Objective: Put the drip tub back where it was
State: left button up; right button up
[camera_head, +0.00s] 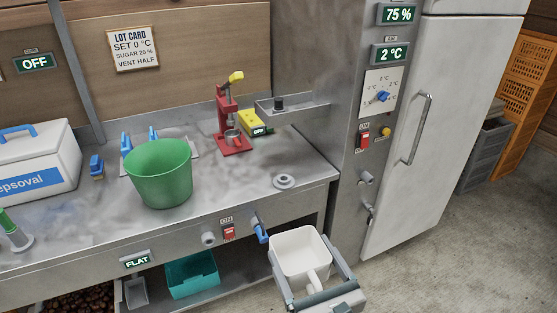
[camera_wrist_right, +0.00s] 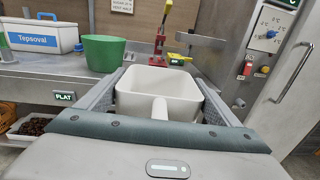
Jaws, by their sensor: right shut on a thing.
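A white tub (camera_head: 297,244) with a short handle, which I take to be the drip tub, is in my right gripper (camera_head: 308,270) in front of the counter's right end. The gripper is shut on the tub, with one finger along each side and the handle pointing back toward the palm. The tub is roughly level and its visible inside looks empty. The right wrist view shows the tub (camera_wrist_right: 135,104) between the grey fingers. The tub is clear of the counter (camera_head: 230,196), off its front edge. My left gripper is not in view.
A green bucket (camera_head: 160,178), a red press (camera_head: 232,130) and a white cool box (camera_head: 38,163) stand on the counter. A blue-handled tap (camera_head: 261,231) juts from its front near the tub. A teal bin (camera_head: 192,276) sits on the shelf below.

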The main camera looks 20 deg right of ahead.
aim_at(303, 238)
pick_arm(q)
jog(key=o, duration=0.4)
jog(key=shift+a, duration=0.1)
pick_arm(e)
jog(key=shift+w+d+f, duration=0.1)
jog(key=shift+w+f, duration=0.05)
jog(key=shift+w, duration=0.35)
jog(key=shift+n+y, duration=0.3)
jog(key=shift+y, duration=0.2)
jog(key=w+d+f, duration=0.1)
jog(key=w, duration=0.2)
jog(key=w+d+f+p, duration=0.1)
jog(key=w, duration=0.1)
jog(key=w+d+f, duration=0.1)
jog(key=w, duration=0.2)
jog(key=shift+w+p, duration=0.35)
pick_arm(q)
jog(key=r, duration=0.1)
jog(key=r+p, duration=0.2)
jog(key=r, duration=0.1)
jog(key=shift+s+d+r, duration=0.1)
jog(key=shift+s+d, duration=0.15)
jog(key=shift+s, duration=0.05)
pick_arm(e)
jog(key=w+d+f, duration=0.3)
jog(key=w+d, duration=1.2)
jog(key=w, duration=0.1)
jog(key=shift+w+d+f, duration=0.15)
jog(key=shift+w+f, duration=0.05)
jog(key=shift+w, duration=0.15)
